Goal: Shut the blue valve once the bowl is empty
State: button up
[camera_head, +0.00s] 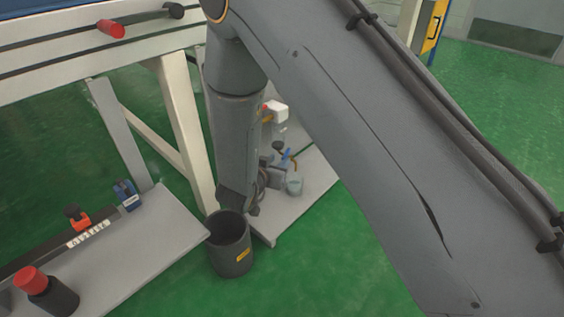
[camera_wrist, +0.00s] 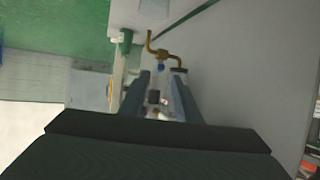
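A small blue part (camera_head: 286,155), which looks like the blue valve handle, sits on the fixture on the grey low platform in the head view. Just below it is a small pale cup-like thing (camera_head: 294,184), possibly the bowl; its contents are too small to tell. In the wrist view a small blue piece (camera_wrist: 161,67) sits below a bent brass pipe (camera_wrist: 164,52), just beyond the fingertips. My gripper (camera_wrist: 162,88) has its two fingers apart, with a gap between them. I cannot tell whether they touch anything. In the head view my arm hides most of the gripper.
A dark grey bin (camera_head: 230,258) stands on the green floor beside the platform (camera_head: 315,180). A left platform (camera_head: 130,262) carries a blue clamp (camera_head: 127,195), an orange-and-black part (camera_head: 77,217) and a red-capped black cylinder (camera_head: 47,290). A pale frame leg (camera_head: 183,125) stands close to my arm.

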aim_at(285, 156)
jog(key=shift+b+x, duration=0.85)
jog(key=shift+x, duration=1.25)
jog(key=shift+c, duration=0.2)
grip_shut()
